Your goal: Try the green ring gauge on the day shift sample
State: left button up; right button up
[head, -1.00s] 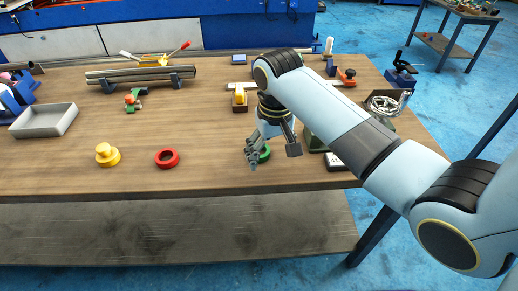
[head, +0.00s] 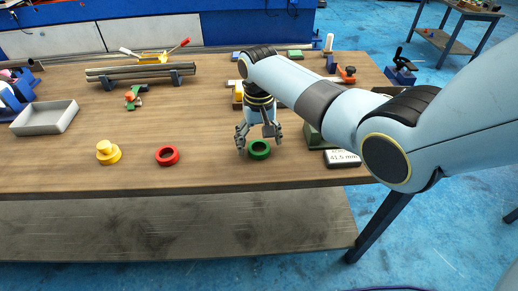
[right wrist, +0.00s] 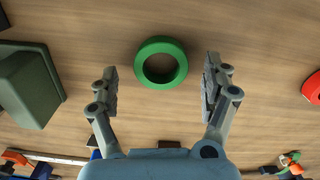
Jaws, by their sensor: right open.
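The green ring gauge (head: 259,149) lies flat on the bench near its front edge. It also shows in the right wrist view (right wrist: 161,62), between and a little beyond the open fingers. My right gripper (head: 259,142) is open and empty, above and just behind the ring, with a finger to each side; its fingers also show in the right wrist view (right wrist: 160,85). Several grey tubes (head: 140,74) lie on blue supports at the back left; I cannot tell which is the day shift sample. My left gripper is not in view.
A red ring (head: 167,156) and a yellow stepped piece (head: 108,153) lie to the left of the green ring. A display block (head: 342,158) and a dark green block (right wrist: 30,85) stand to its right in the head view. A grey tray (head: 45,118) is far left.

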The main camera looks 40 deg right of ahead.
jog(key=shift+f, duration=0.7)
jog(key=c, duration=1.3)
jog(key=shift+r, duration=0.1)
